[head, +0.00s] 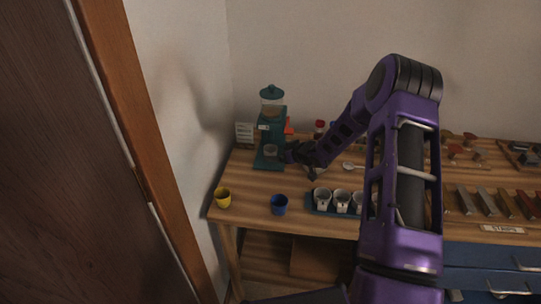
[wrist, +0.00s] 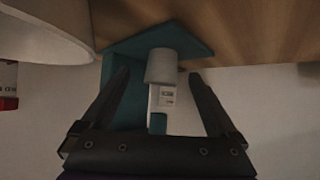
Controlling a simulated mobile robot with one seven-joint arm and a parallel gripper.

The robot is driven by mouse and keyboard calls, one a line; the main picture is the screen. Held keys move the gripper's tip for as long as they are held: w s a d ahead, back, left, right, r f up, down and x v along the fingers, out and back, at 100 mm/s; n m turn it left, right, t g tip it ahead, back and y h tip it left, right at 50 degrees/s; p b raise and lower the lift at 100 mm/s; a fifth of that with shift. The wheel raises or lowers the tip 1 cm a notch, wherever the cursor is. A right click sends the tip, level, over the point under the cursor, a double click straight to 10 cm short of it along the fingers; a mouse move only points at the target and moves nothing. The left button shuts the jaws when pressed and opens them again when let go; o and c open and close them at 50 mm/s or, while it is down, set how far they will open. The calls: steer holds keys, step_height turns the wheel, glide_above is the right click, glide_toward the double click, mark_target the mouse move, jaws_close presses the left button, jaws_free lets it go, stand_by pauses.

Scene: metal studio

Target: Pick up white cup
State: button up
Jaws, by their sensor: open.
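A small whitish cup (head: 270,151) sits on the base of a teal machine (head: 271,112) at the back left of the wooden table. In the wrist view a pale cup (wrist: 161,64) shows on the teal base, with the picture turned over. My gripper (head: 291,153) is just right of the machine. In the wrist view my gripper (wrist: 158,76) is open, one finger on each side of the cup in the picture. I cannot tell whether the cup is fully between the fingers. More white cups (head: 322,196) stand in a dark blue tray at the front.
A red-capped bottle (head: 319,128) stands behind my arm. A large pale rounded surface (wrist: 45,25) fills the wrist view's upper left. The wood between machine and front cups is clear.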

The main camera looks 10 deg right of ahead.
steer(key=shift+a+r+x, duration=0.15)
steer(key=shift+x, duration=1.2)
steer(key=shift+a+r+x, duration=0.1)
steer(key=shift+r+x, duration=0.05)
steer(key=shift+x, duration=1.15)
steer(key=shift+w, duration=0.1)
jaws_close()
